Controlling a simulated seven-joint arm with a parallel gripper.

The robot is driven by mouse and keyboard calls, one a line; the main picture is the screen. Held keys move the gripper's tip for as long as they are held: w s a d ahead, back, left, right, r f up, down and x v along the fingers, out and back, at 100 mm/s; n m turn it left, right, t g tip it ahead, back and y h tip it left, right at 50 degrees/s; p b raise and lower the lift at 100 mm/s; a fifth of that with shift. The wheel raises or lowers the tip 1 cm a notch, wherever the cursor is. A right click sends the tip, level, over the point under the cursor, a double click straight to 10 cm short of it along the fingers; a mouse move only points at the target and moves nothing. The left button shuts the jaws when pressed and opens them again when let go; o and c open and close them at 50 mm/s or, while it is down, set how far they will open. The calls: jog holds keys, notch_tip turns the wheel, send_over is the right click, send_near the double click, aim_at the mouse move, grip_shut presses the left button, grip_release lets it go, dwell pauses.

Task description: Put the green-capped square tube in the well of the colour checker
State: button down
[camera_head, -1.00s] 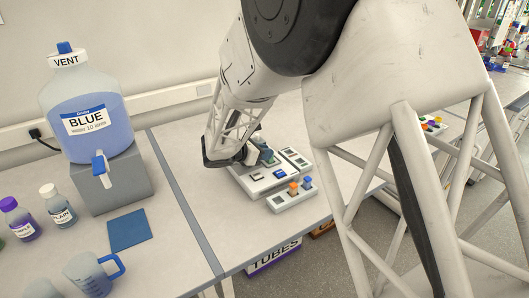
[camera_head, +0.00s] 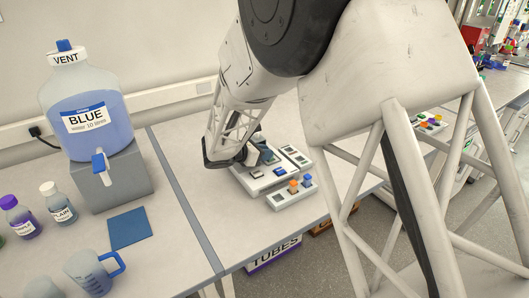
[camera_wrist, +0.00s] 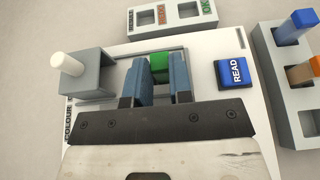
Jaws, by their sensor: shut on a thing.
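My gripper (camera_wrist: 160,62) is shut on the green-capped square tube (camera_wrist: 160,69), whose green cap shows between the two blue-grey fingers in the wrist view. The tube's body is hidden below the cap, so I cannot tell whether it is inside the well. The colour checker (camera_wrist: 206,112) is a white device under my gripper, with a blue READ button (camera_wrist: 233,73) to the right of the fingers. It also shows in the head view (camera_head: 277,181), partly covered by my gripper (camera_head: 254,157). The well is hidden by the fingers and cap.
A grey block with a white peg (camera_wrist: 70,66) stands left of the fingers. A grey rack (camera_head: 281,202) holds a blue and an orange tube close on the right. A labelled unit (camera_head: 296,157) lies behind the checker. A blue dispenser (camera_head: 92,115) stands far left.

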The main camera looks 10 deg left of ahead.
jog(key=c, duration=0.6)
grip_release()
jog(key=shift+r, duration=0.2)
jog(key=shift+r, duration=3.3)
